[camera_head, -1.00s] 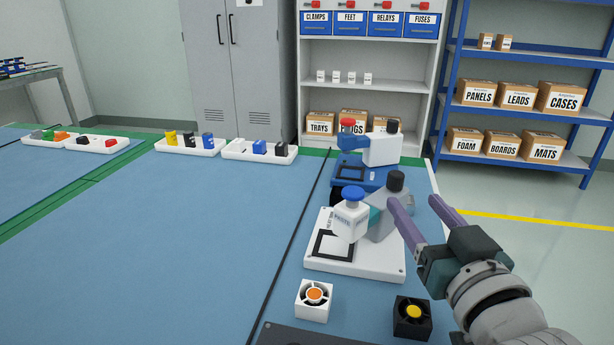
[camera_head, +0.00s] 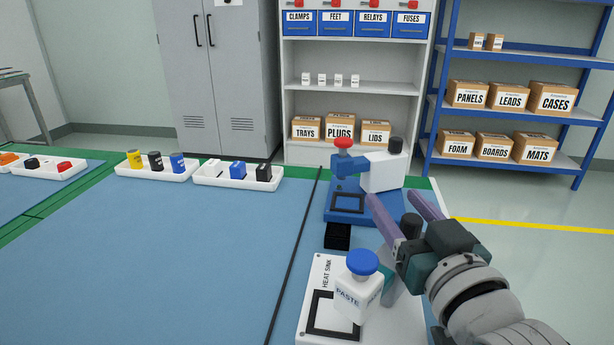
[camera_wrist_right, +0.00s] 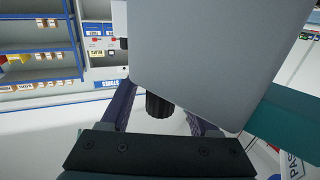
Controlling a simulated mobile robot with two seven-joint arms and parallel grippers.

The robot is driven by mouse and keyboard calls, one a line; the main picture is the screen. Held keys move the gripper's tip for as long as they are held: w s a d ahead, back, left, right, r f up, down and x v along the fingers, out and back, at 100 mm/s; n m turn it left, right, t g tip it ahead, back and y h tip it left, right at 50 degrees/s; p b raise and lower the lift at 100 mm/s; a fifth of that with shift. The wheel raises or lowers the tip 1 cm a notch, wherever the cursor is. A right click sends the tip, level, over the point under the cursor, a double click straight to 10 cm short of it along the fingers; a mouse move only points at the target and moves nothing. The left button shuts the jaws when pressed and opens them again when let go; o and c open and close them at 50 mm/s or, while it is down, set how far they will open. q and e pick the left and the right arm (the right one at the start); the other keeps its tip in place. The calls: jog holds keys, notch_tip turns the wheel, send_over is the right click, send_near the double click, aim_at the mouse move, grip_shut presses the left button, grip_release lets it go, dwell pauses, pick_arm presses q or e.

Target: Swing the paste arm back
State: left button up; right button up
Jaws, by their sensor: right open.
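The paste arm has a white head marked PASTE (camera_head: 355,298) with a blue cap (camera_head: 362,262) and a grey rear body (camera_head: 400,294). Its head stands over or beside the black square outline on the white HEAT SINK base (camera_head: 320,268); the exact overlap is hard to tell. My right gripper (camera_head: 392,196) is open, its purple fingers above the rear of the paste arm and hiding part of it. In the right wrist view a large grey block covers the centre, and a black knob (camera_wrist_right: 158,106) shows between the fingers. My left gripper is not in view.
Behind stands a blue station (camera_head: 350,213) with a white and blue arm (camera_head: 383,172) and red cap, close beyond my right fingers. A small black block (camera_head: 338,236) lies between the stations. White trays (camera_head: 240,184) line the back edge. The blue table to the left is clear.

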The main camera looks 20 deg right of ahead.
jog(key=shift+s, duration=0.1)
jog(key=shift+c, duration=0.4)
grip_shut()
dwell(0.8)
